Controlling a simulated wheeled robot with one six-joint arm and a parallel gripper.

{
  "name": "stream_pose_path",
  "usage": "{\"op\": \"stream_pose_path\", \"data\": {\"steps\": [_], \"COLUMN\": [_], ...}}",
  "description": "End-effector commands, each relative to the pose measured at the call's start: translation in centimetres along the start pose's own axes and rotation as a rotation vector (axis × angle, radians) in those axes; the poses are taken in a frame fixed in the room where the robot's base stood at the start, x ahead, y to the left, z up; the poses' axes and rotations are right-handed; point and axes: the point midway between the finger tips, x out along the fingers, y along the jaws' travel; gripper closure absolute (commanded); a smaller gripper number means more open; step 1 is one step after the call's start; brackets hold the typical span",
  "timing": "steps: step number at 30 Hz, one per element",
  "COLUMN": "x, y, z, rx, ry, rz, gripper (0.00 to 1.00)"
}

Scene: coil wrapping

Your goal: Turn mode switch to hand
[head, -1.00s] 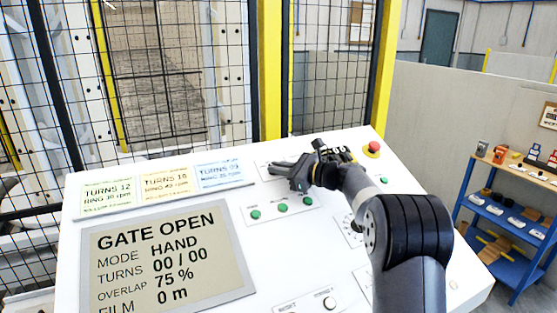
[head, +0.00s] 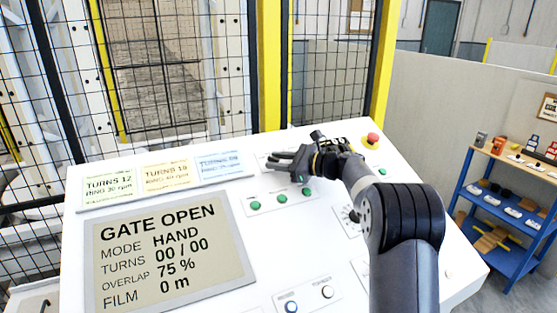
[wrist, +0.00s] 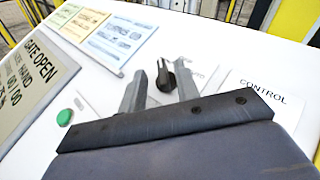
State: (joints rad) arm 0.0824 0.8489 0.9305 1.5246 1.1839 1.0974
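The mode switch appears to be the black knob (wrist: 164,78) on the white panel in the wrist view; my gripper hides it in the head view. My gripper (head: 280,161) is low over the panel's upper part. In the wrist view the two grey fingers of my gripper (wrist: 160,80) stand apart, with the knob between them near the tips. A gap shows on the knob's left; contact on the right cannot be told. The display (head: 160,255) reads GATE OPEN, MODE HAND, TURNS 00 / 00.
Several green buttons (head: 282,199) sit just below my gripper. A red stop button (head: 373,139) is at the panel's upper right. Three recipe cards (head: 165,178) lie at the upper left. Mesh fencing (head: 180,70) stands behind, a blue shelf (head: 500,210) at right.

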Motion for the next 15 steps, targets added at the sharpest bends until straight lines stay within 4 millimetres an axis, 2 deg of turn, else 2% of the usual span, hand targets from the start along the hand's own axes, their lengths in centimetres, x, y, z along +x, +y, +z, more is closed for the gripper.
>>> {"op": "stream_pose_path", "data": {"steps": [11,15], "x": [-0.1,-1.4], "y": [-0.1,-0.2], "z": [0.2,0.2], "rx": [-0.002,-0.003], "ry": [-0.004,-0.004], "rz": [-0.002,-0.005], "gripper": [0.69,0.69]}}
